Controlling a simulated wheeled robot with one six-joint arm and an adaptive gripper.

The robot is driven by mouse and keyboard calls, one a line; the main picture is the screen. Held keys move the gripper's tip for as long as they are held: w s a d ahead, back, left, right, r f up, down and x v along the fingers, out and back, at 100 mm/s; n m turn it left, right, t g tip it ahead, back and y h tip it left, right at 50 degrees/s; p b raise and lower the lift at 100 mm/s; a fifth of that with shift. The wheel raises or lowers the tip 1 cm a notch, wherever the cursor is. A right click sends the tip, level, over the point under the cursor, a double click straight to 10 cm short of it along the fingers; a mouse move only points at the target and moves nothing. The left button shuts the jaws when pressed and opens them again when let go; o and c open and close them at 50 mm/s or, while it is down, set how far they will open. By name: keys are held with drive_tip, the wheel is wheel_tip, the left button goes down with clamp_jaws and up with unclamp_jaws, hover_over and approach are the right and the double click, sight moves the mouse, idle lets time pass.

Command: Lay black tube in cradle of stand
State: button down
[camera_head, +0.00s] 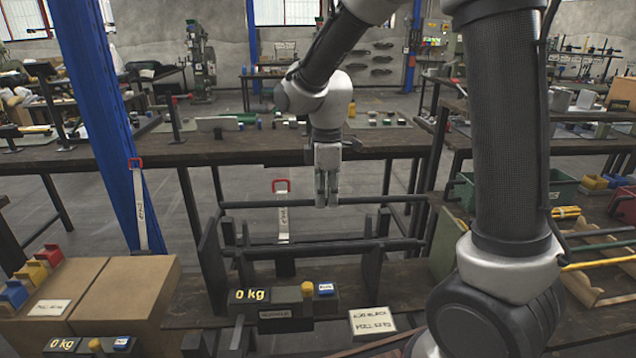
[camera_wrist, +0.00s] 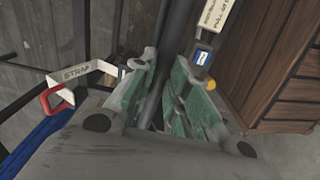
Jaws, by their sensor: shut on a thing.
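My gripper (camera_head: 328,200) points down, shut on a long black tube (camera_head: 385,199). The tube lies level, left to right, and sticks out on both sides of the fingers. In the wrist view, the tube (camera_wrist: 178,40) passes between the green finger pads (camera_wrist: 165,95). A dark stand (camera_head: 212,265) with upright posts and crossbars is below and in front of the tube in the head view. The tube shows about level with the post tops; I cannot tell whether it touches them. The front of the stand has a display (camera_head: 250,295) reading 0 kg.
A cardboard box (camera_head: 130,295) stands left of the stand. A white sign (camera_head: 372,322) stands to its right. A blue post (camera_head: 100,110) rises at left. A long dark workbench (camera_head: 230,150) is behind.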

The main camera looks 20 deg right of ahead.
drive_tip(key=shift+w, duration=0.1)
drive_tip(key=shift+f, duration=4.9)
drive_tip(key=c, duration=1.3)
unclamp_jaws()
wheel_tip(320, 180, up, 12)
